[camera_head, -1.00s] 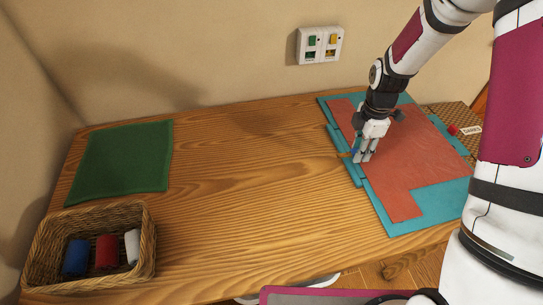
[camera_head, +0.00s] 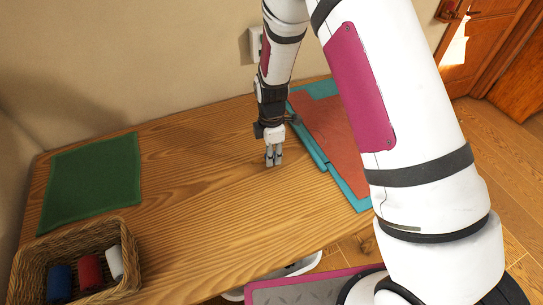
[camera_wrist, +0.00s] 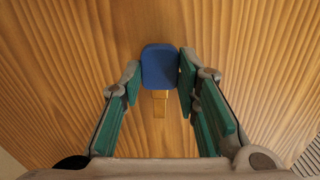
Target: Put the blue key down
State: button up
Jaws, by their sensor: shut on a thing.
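The blue key (camera_wrist: 159,66) shows in the wrist view between the two green-padded fingers of my gripper (camera_wrist: 159,78). Its blue head is pinched at the fingertips and a brass-coloured part (camera_wrist: 160,103) extends below it in the picture. In the head view my gripper (camera_head: 273,160) points down at the wooden table (camera_head: 200,190), left of the teal and red board. The key itself is hidden or too small to tell in the head view. Whether it touches the table I cannot tell.
A green cloth (camera_head: 90,180) lies at the table's left. A wicker basket (camera_head: 130,262) at the front left holds blue, red and white rolls. The teal board (camera_head: 310,145) with a red sheet (camera_head: 335,130) lies right of my gripper. Bare wood lies between cloth and board.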

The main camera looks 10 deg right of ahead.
jog(key=shift+f, duration=1)
jog(key=shift+f, duration=0.15)
jog(key=o, duration=1)
jog(key=shift+o, duration=0.2)
